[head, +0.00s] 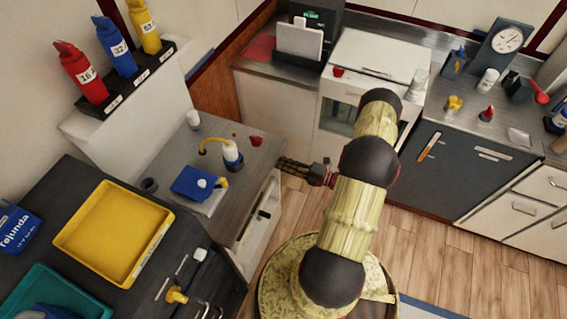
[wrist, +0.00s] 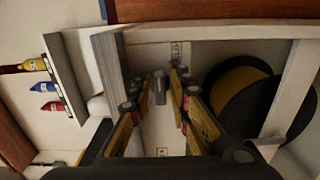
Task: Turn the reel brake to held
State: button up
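In the wrist view, a small dark grey lever (wrist: 160,88), which looks like the reel brake, stands out from a pale panel. Small label plates sit above and below it; their text is too small to read. My gripper (wrist: 158,96) is open, with one yellow and black finger on each side of the lever. I see a gap on both sides and cannot tell how far the tips reach over it. In the head view my gripper (head: 292,166) is beside the counter's open front; the lever cannot be made out there.
A black reel with a yellow core (wrist: 240,92) is right of the fingers, behind a pale upright post (wrist: 290,95). A grey slatted edge (wrist: 108,75) runs close on the left. In the head view, a grey counter (head: 215,140) holds a blue device (head: 193,184).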

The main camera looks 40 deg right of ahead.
jog(key=shift+o, duration=1.1)
jog(key=v, duration=1.2)
